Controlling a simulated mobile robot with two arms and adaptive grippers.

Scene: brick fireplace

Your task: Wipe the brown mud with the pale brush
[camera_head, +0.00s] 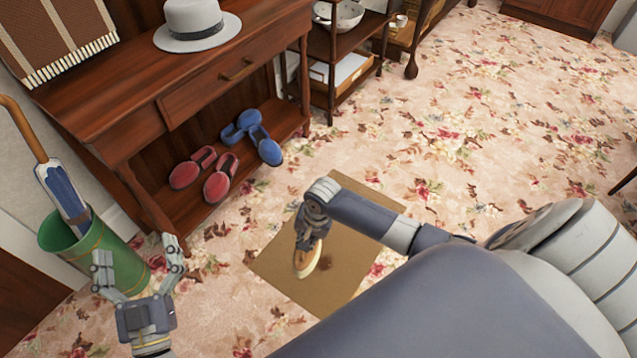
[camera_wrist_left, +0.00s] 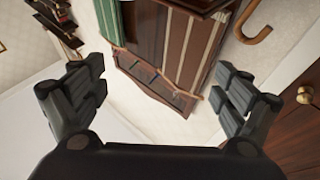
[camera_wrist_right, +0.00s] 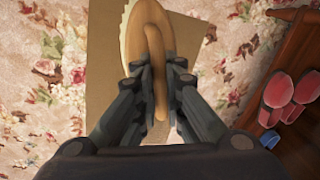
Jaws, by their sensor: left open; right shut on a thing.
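The pale brush (camera_head: 309,262) has a wooden back and light bristles, and it is at the tan mat (camera_head: 345,283) on the floor. My right gripper (camera_head: 311,232) is shut on the brush from above; the right wrist view shows the fingers (camera_wrist_right: 156,80) on both sides of the handle of the brush (camera_wrist_right: 147,30). The brown mud (camera_head: 325,263) is a small dark spot on the mat, just right of the brush. Whether the bristles touch the mat is hard to tell. My left gripper (camera_head: 137,270) is open and empty, near the green bin.
A wooden console (camera_head: 130,125) holds a grey hat (camera_head: 196,24), with red shoes (camera_head: 222,178) and blue shoes (camera_head: 262,146) on its lower shelf. A green bin (camera_head: 75,243) with an umbrella (camera_head: 60,192) stands at left. Floral carpet (camera_head: 490,130) beyond the mat is clear.

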